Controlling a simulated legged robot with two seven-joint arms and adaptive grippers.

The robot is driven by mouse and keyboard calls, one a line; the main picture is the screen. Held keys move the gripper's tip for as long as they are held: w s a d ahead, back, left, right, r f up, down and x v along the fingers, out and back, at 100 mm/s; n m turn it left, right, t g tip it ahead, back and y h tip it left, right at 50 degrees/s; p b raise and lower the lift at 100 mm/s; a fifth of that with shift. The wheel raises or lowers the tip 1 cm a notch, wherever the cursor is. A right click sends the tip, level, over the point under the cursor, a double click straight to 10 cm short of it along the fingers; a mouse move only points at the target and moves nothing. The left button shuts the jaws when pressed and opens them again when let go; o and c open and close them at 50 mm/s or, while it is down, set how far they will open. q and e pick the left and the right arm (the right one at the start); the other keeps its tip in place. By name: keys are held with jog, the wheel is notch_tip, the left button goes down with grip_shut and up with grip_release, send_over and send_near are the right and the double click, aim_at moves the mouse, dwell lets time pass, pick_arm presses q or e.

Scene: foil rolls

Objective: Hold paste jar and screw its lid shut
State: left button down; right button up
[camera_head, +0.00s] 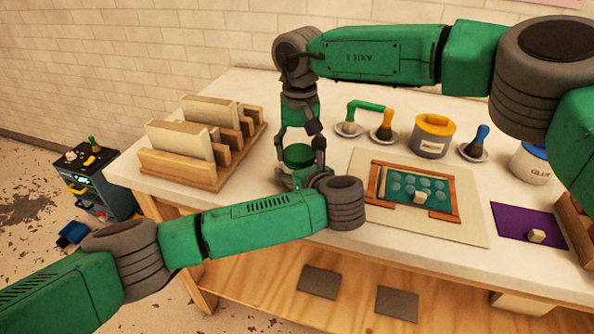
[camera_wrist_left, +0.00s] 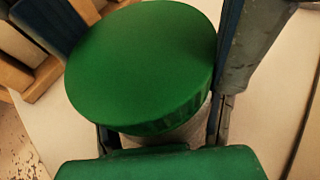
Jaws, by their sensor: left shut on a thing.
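The paste jar stands on the white table, its green lid (camera_head: 298,155) on top. In the left wrist view the lid (camera_wrist_left: 145,65) fills the middle, and a strip of the pale grey jar body (camera_wrist_left: 180,133) shows below its rim. My left gripper (camera_head: 297,182) is shut on the jar body, low down and partly hidden by its own arm. My right gripper (camera_head: 299,147) points down from above, a finger on each side of the lid. I cannot tell whether these fingers press on the lid. The lid's thread is hidden.
A wooden rack (camera_head: 195,150) stands left of the jar. To the right lie a board with a framed green panel (camera_head: 414,187) and a purple mat (camera_head: 528,226). Behind are brushes on saucers (camera_head: 384,128), an orange-lidded pot (camera_head: 432,136) and a glue pot (camera_head: 529,163).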

jog(key=m, duration=0.3)
jog(key=o, duration=1.3)
jog(key=shift+r, duration=0.1)
jog(key=shift+r, duration=2.2)
jog(key=o, duration=0.5)
jog(key=shift+o, duration=0.2)
